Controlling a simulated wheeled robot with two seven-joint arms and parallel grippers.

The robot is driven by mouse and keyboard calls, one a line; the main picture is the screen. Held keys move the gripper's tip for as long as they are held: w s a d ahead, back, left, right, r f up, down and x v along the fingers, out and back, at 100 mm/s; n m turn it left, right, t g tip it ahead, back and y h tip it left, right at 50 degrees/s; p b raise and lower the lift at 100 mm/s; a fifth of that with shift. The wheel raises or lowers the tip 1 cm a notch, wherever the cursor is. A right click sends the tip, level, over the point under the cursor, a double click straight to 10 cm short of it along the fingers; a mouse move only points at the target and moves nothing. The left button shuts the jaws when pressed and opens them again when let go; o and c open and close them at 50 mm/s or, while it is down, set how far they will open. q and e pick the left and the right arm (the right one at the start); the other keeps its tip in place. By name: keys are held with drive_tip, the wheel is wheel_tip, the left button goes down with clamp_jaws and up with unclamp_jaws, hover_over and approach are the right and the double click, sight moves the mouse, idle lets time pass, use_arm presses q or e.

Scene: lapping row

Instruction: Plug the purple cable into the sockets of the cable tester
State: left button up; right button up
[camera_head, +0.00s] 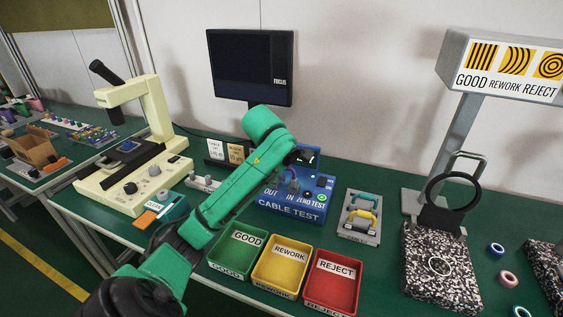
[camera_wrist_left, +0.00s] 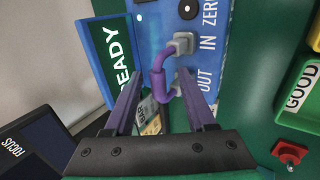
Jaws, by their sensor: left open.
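The blue cable tester (camera_head: 292,208) stands on the green bench, its front lettered CABLE TEST. In the left wrist view its face (camera_wrist_left: 215,60) shows OUT, IN and ZERO labels. The short purple cable (camera_wrist_left: 158,72) bends between two grey plugs. One plug (camera_wrist_left: 183,43) sits at the IN socket. The other plug (camera_wrist_left: 176,87) is by OUT, partly hidden by a finger, so I cannot tell how deep it sits. My left gripper (camera_wrist_left: 160,84) is open, its fingers on either side of the cable. My right gripper is not in view.
GOOD (camera_head: 238,250), REWORK (camera_head: 282,267) and REJECT (camera_head: 333,280) trays stand in front of the tester. A tray with teal and yellow cables (camera_head: 360,217) is to its right. A monitor (camera_head: 250,66) is behind, and a cream microscope (camera_head: 130,150) stands left.

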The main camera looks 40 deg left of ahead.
use_arm(q)
drive_tip(key=p+v, duration=0.5)
drive_tip(key=v, duration=0.9)
drive_tip(key=shift+a+r, duration=0.1)
drive_tip(key=shift+r, duration=0.1)
